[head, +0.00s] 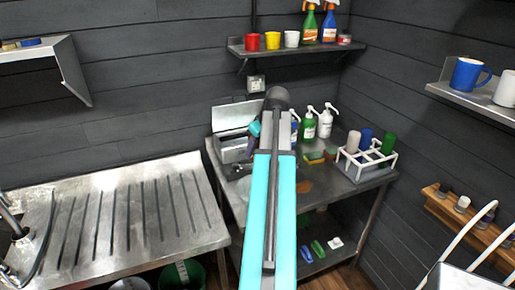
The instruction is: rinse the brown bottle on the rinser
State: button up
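I cannot make out a brown bottle in the head view. My own teal and grey arm runs up the middle and covers part of the steel table (335,195). The fingers of my gripper do not show; the far end of the arm is hidden behind its nearer link. A steel box-like fixture with a raised lid (236,115) stands at the table's back left. I cannot tell whether it or something hidden is the rinser. A flat round brown patch (305,187) lies on the table just right of my arm.
A white rack (377,177) holds white, blue and green cylinders at the table's right. Green (308,124) and white (325,121) pump bottles and sponges (315,157) stand behind. A ribbed steel drainboard (130,225) is at left. Shelves (290,47) line the walls.

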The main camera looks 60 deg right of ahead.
jog(key=shift+f+b, duration=0.9)
jog(key=shift+f, duration=0.9)
dwell(1.1)
jog(key=shift+r, duration=0.15)
dwell(0.4)
jog(key=shift+r+p, duration=0.65)
jog(key=shift+r, duration=0.4)
